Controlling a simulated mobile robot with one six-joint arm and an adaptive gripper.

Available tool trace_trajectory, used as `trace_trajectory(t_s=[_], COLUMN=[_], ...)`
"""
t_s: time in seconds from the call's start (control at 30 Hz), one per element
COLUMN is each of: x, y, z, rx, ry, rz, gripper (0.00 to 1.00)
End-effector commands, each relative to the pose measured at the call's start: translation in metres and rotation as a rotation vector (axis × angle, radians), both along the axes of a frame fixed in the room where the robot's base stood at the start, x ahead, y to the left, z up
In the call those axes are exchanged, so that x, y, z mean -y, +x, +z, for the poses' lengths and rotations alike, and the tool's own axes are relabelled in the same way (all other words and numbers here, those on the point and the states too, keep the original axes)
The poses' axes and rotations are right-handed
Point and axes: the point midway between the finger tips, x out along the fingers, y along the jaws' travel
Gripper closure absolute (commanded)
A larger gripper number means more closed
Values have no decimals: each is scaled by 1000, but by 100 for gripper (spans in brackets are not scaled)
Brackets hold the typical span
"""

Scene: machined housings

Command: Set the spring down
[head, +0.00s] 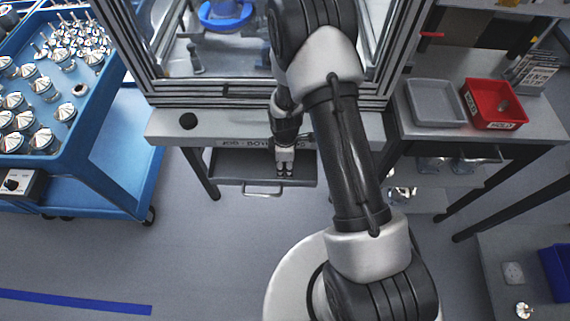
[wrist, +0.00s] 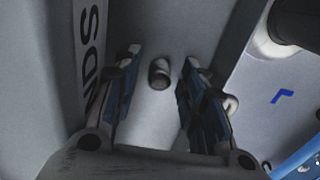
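My gripper (head: 285,174) points down into an open grey drawer (head: 225,172) under the workbench front edge. In the wrist view my gripper (wrist: 161,57) is open, its two blue-padded fingers spread apart. A small dark cylindrical piece (wrist: 160,73), likely the spring, shows between the fingertips with a gap on both sides. It appears to be on the drawer floor (wrist: 160,115), end towards the camera; its coils are too small to make out. The spring cannot be made out in the head view.
The bench edge (head: 160,128) with a black round button (head: 188,121) lies just above the drawer. A blue cart (head: 75,130) with metal parts stands left. A grey tray (head: 436,103) and a red bin (head: 493,104) sit on the right table. Open floor lies in front.

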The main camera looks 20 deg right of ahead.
Motion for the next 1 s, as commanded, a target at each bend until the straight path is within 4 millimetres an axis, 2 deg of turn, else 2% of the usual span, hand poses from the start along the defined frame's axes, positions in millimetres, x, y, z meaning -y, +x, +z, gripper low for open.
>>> trace_trajectory(t_s=[0.4, 0.77, 0.87, 1.0], x=[0, 0, 0, 0], y=[1, 2, 2, -9], z=[89, 131, 163, 236], rx=[4, 13, 41, 103], ry=[0, 0, 1, 14], rz=[0, -23, -91, -267], gripper=[61, 61, 61, 61])
